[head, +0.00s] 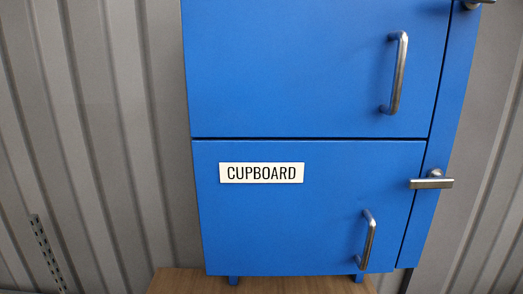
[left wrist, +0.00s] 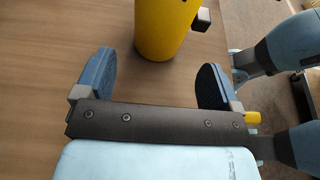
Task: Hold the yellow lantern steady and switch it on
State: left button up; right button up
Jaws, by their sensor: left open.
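The yellow lantern (left wrist: 166,28) shows in the left wrist view as a yellow cylinder, cut off by the top edge. It stands on a brown wooden surface (left wrist: 60,55). A small dark block (left wrist: 202,20) with a pale metal part is at its right side; I cannot tell if it is the switch. My left gripper (left wrist: 158,80) is open, its two blue finger pads apart with nothing between them. The lantern's base is just beyond the fingertips. The lantern and both grippers are out of the head view. My right gripper is not seen.
The head view shows a blue cupboard (head: 310,220) with a "CUPBOARD" label (head: 261,173), metal handles and a side latch (head: 431,181). Grey ribbed wall is around it. In the left wrist view, a small yellow piece (left wrist: 251,117) shows beside the gripper; light-blue arm parts are at right.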

pick_arm(q)
jog(key=b+x, duration=0.2)
jog(key=x, duration=0.2)
jog(key=shift+d+f, duration=0.1)
jog(key=shift+f, duration=0.1)
jog(key=shift+d+p, duration=0.35)
jog(key=shift+d, duration=0.6)
jog(key=shift+x, duration=0.9)
jog(key=shift+f, duration=0.1)
jog(key=shift+c, duration=0.4)
jog(key=c, duration=0.6)
